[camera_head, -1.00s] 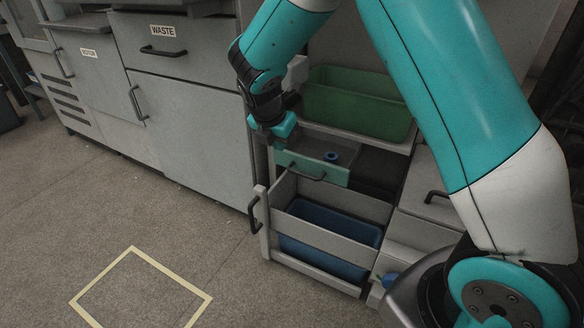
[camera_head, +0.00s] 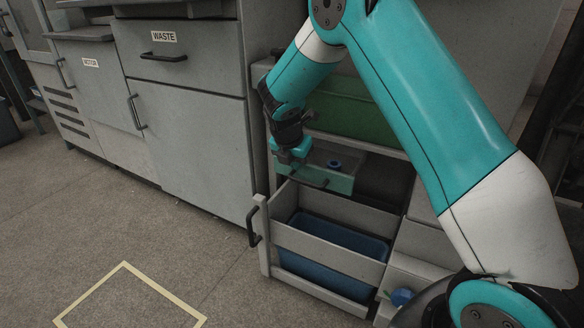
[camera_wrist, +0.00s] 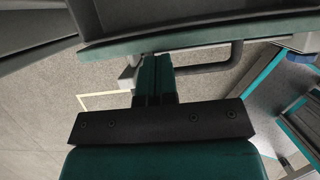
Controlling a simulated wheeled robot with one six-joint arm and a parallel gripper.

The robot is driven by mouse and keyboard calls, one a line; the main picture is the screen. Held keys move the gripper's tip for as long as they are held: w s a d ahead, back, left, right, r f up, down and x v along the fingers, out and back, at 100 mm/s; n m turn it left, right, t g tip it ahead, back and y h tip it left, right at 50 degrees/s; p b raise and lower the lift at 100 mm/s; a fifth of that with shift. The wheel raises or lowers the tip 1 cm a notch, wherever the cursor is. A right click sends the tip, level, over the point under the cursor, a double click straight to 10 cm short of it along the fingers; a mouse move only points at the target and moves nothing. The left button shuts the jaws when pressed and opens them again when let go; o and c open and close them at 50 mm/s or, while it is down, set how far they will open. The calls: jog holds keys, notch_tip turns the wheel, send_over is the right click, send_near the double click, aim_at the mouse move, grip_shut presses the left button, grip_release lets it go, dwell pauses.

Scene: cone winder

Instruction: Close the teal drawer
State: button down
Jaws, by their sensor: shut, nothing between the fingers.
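The teal drawer (camera_head: 338,184) stands pulled out, beneath the shelf with the green bin. In the wrist view the shut fingers (camera_wrist: 156,72) point at the teal front edge (camera_wrist: 190,38), close to the dark bar handle (camera_wrist: 226,62). I cannot tell whether they touch the front.
Below, a grey pull-out (camera_head: 325,252) stands open with a blue bin (camera_head: 335,240) inside; its black handle (camera_head: 252,226) sticks out left. The green bin (camera_head: 350,112) is above. A WASTE cabinet (camera_head: 190,60) stands left. The floor at the left is clear, with a yellow taped outline (camera_head: 130,268).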

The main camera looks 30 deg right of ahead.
jog(key=w+d+p, duration=0.1)
jog(key=d+p, duration=0.1)
jog(key=w+d+p, duration=0.1)
jog(key=d+p, duration=0.1)
jog(key=w+d+p, duration=0.2)
jog(key=shift+r, duration=0.25)
jog(key=shift+w+d+f, duration=0.1)
jog(key=shift+d+f, duration=0.15)
jog(key=shift+d, duration=0.15)
jog(key=shift+a, duration=0.1)
